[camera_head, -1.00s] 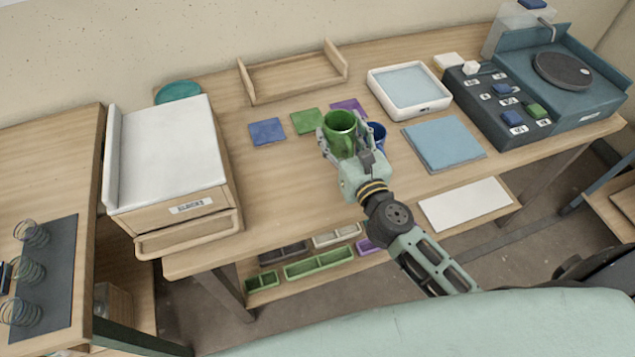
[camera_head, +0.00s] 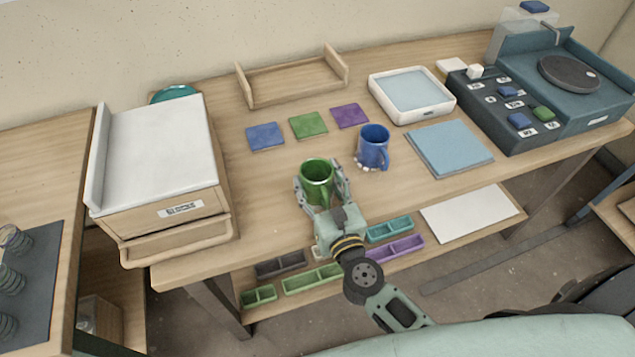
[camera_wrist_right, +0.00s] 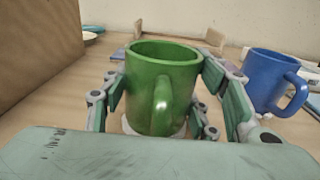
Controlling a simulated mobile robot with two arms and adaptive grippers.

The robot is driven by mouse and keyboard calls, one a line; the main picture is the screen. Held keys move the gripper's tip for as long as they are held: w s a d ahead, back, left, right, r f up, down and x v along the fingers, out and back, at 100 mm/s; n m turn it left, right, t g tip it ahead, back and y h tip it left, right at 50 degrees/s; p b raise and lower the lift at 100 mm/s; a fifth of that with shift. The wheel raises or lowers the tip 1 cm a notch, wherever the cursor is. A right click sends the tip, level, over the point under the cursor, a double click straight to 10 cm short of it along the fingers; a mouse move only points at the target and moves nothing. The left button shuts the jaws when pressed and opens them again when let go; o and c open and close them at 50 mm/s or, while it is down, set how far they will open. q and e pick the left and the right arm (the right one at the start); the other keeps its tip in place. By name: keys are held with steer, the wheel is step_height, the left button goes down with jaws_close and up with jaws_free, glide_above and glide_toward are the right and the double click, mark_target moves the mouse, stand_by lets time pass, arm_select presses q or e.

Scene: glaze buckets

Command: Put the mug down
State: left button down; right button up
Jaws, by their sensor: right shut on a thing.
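A green mug (camera_head: 316,183) is between the fingers of my right gripper (camera_head: 322,190), near the front edge of the table. The gripper is shut on it. In the right wrist view the green mug (camera_wrist_right: 160,90) is upright, its handle towards the palm, with a finger on each side. I cannot tell whether its base touches the table. A blue mug (camera_head: 372,148) stands upright to the right, apart from the gripper; it also shows in the right wrist view (camera_wrist_right: 268,80). My left gripper is out of view.
Blue (camera_head: 265,136), green (camera_head: 308,124) and purple (camera_head: 350,115) square tiles lie behind the mugs. A wooden tray (camera_head: 290,85) and a white tray (camera_head: 410,96) stand further back. A box with a white top (camera_head: 160,150) stands at left, a light blue mat (camera_head: 448,148) at right.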

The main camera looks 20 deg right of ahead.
steer(key=shift+f, duration=0.15)
steer(key=o, duration=1.3)
steer(key=shift+o, duration=0.7)
